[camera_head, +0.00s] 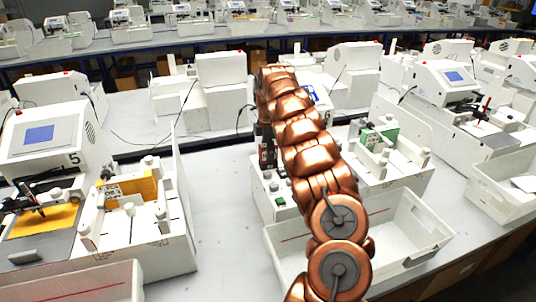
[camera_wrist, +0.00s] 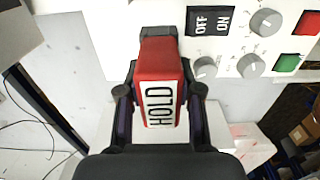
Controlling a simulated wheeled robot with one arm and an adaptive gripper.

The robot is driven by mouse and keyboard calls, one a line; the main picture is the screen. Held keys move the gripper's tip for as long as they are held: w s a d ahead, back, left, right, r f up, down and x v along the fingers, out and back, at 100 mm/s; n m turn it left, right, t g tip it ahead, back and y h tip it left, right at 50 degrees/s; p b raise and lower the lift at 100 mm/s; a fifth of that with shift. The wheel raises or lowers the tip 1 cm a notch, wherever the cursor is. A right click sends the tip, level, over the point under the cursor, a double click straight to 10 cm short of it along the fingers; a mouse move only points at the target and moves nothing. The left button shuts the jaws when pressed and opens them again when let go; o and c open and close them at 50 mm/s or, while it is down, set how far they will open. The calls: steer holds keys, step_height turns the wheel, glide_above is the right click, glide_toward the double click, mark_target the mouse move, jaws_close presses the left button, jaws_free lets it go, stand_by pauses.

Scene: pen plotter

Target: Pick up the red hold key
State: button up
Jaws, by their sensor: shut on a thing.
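The red hold key (camera_wrist: 157,66) shows in the wrist view, a red block with a white label reading HOLD. My gripper (camera_wrist: 158,110) is shut on it, one dark finger on each side of the block. The far end of the key has a dark grey part close to the white control panel (camera_wrist: 248,51). I cannot tell whether it touches the panel. In the head view my gripper (camera_head: 265,148) is at the left side of the white machine behind my copper arm, and the key is mostly hidden there.
The panel carries an OFF/ON switch (camera_wrist: 211,20), several grey knobs, a red button (camera_wrist: 307,22) and a green button (camera_wrist: 287,64). In the head view a white open bin (camera_head: 420,236) stands in front. A plotter (camera_head: 45,140) marked 5 stands at left. Bare table (camera_head: 218,200) lies between.

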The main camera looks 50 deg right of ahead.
steer(key=c, duration=0.4)
